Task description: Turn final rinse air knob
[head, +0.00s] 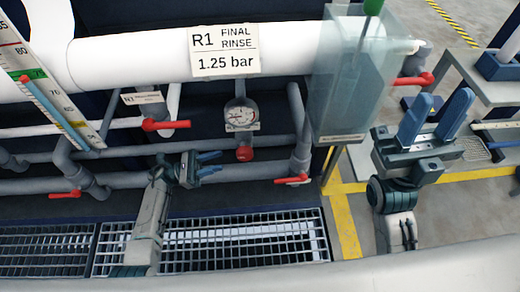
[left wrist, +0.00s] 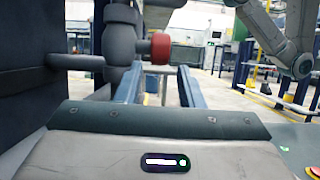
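The red knob (head: 244,153) sits below a round pressure gauge (head: 240,115), under the sign reading "R1 FINAL RINSE 1.25 bar" (head: 224,50). My left gripper (head: 221,162) is open and empty just left of the knob, its blue fingers pointing towards it. In the left wrist view the red knob (left wrist: 160,47) shows on the end of a grey fitting. It lies beyond and between the two spread fingers (left wrist: 159,75), slightly above their tips, apart from them. My right gripper (head: 434,108) is open and empty at the right, fingers pointing up.
Red lever handles (head: 166,125) and (head: 291,180) flank the knob on grey pipes. A clear tank (head: 350,85) stands to the upper right. A thermometer scale (head: 50,90) is at the left. A metal grating (head: 245,242) lies below.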

